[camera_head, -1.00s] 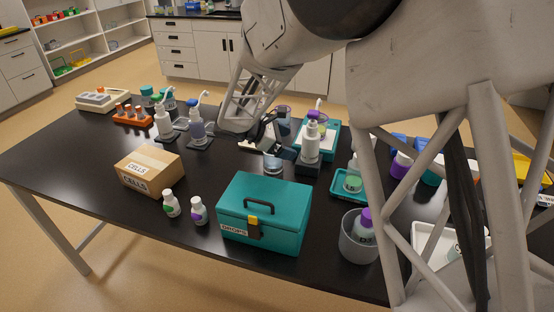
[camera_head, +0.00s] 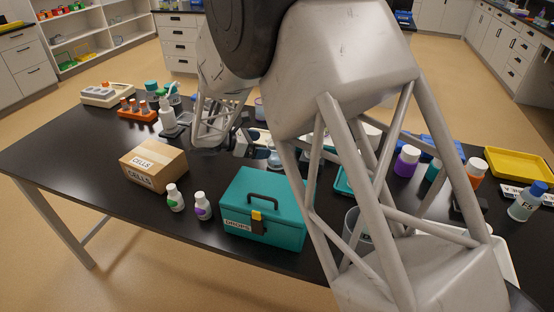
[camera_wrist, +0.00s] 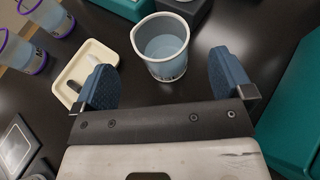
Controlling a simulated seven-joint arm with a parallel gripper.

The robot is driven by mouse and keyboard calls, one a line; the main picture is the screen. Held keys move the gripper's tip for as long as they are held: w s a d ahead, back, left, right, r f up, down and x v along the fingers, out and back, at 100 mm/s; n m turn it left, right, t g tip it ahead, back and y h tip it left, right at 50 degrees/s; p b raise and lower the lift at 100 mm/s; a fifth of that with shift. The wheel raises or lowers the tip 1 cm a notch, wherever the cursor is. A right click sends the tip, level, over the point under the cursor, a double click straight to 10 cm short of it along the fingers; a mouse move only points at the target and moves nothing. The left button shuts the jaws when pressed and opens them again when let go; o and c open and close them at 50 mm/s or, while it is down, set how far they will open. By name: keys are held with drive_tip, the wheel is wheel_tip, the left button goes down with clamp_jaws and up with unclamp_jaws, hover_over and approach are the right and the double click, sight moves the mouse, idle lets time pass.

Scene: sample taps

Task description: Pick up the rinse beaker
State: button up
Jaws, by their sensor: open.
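A clear beaker (camera_wrist: 160,48) with pale liquid stands upright on the black table in the wrist view. Its dark side label is unreadable, so I cannot confirm it is the rinse beaker. My gripper (camera_wrist: 163,74) is open and empty. Its blue fingers lie left and right of the beaker, with the beaker just beyond the tips and apart from them. In the head view the beaker (camera_head: 274,160) shows only partly, beside my gripper (camera_head: 250,143) and behind my arm. Two purple-rimmed beakers (camera_wrist: 51,18) with liquid stand at upper left in the wrist view.
A small white tray (camera_wrist: 73,74) lies beside the left finger. A teal box (camera_wrist: 296,110) is close on the right; it shows as the drops box (camera_head: 262,213) in the head view. The cells carton (camera_head: 153,165) and two small bottles (camera_head: 175,198) stand further left.

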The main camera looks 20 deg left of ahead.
drive_tip(key=shift+x, duration=1.2)
drive_tip(key=shift+x, duration=2.6)
drive_tip(key=shift+r, duration=0.15)
drive_tip(key=c, duration=1.4)
drive_tip(key=shift+o, duration=0.2)
drive_tip(key=shift+r, duration=0.3)
wheel_tip(320, 180, up, 17)
drive_tip(key=shift+r, duration=0.2)
